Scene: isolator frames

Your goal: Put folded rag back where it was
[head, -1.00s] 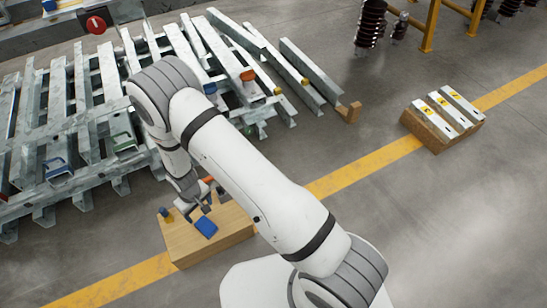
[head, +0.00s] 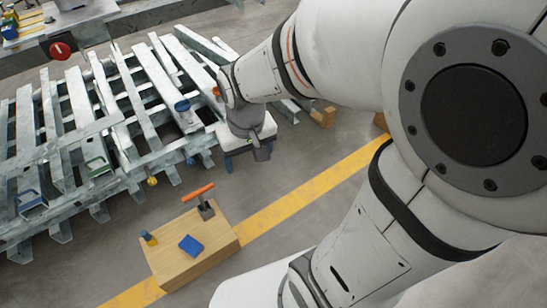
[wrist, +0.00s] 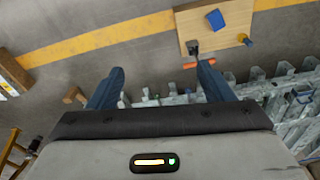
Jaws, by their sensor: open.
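The folded rag (head: 191,245) is a small blue pad lying flat on top of a wooden box (head: 215,250). In the wrist view the rag (wrist: 215,19) shows near the top, on the box (wrist: 232,42). My gripper (head: 246,160) is above and behind the box in the head view, apart from the rag. In the wrist view its two blue fingers (wrist: 161,72) are spread wide with nothing between them.
An orange-handled tool (head: 198,192) and a small yellow-and-blue item (head: 148,239) share the box top with the rag. A galvanized steel rack (head: 120,150) fills the left. A yellow floor line (head: 320,184) runs past the box. Floor right of the box is clear.

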